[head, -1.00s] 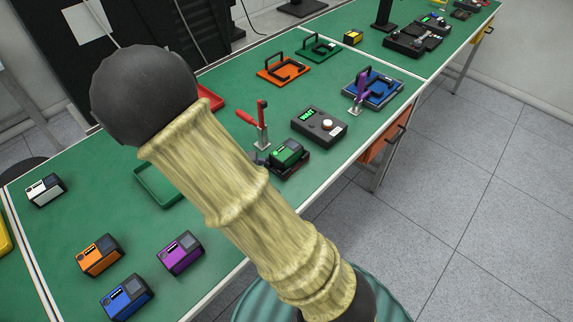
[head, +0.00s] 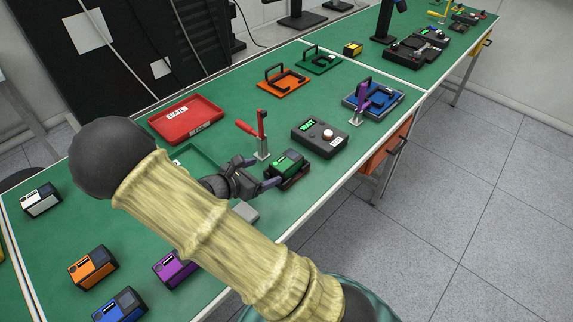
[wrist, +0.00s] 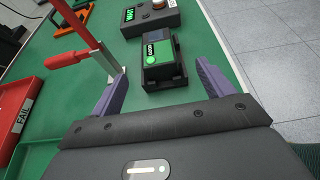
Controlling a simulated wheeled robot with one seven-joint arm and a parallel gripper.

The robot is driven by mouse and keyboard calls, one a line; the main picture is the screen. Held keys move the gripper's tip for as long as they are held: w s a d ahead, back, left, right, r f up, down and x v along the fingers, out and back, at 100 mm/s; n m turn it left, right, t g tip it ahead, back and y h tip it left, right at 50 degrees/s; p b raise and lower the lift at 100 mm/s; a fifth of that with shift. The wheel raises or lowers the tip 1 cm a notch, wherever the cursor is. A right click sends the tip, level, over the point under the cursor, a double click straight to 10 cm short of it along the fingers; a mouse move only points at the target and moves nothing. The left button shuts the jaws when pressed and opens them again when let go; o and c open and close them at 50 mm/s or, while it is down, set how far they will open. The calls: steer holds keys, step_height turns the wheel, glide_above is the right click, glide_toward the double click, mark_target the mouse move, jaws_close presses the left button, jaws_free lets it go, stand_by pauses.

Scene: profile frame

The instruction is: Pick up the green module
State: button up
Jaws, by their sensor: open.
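The green module (head: 287,162) is a black box with a green face, sitting on a low dark base (head: 296,181) beside a red-handled toggle clamp (head: 261,135). It also shows in the wrist view (wrist: 160,58), straight ahead, between and just beyond the fingertips. My gripper (head: 264,173) is open and empty, low over the bench on the module's left side. In the wrist view its purple fingers (wrist: 160,84) are spread wide, with the module apart from both. My forearm hides part of the bench.
The clamp (wrist: 88,45) stands close to my left finger in the wrist view. A black box reading WAIT (head: 320,138) stands behind the module. A red FAIL tray (head: 187,118) lies left. White (head: 42,200), orange (head: 92,267), blue (head: 120,306) and purple (head: 176,268) modules stand at front left.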

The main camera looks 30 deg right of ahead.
mark_target(286, 160)
steer(key=x, duration=0.7)
steer(key=shift+p, duration=0.3)
steer(key=shift+w+d+f, duration=0.15)
steer(key=shift+w+d, duration=0.05)
steer(key=shift+d, duration=0.25)
steer(key=p+x, duration=0.1)
steer(key=x, duration=0.3)
steer(key=shift+w+f, duration=0.1)
steer(key=shift+w, duration=0.15)
steer(key=c, duration=1.2)
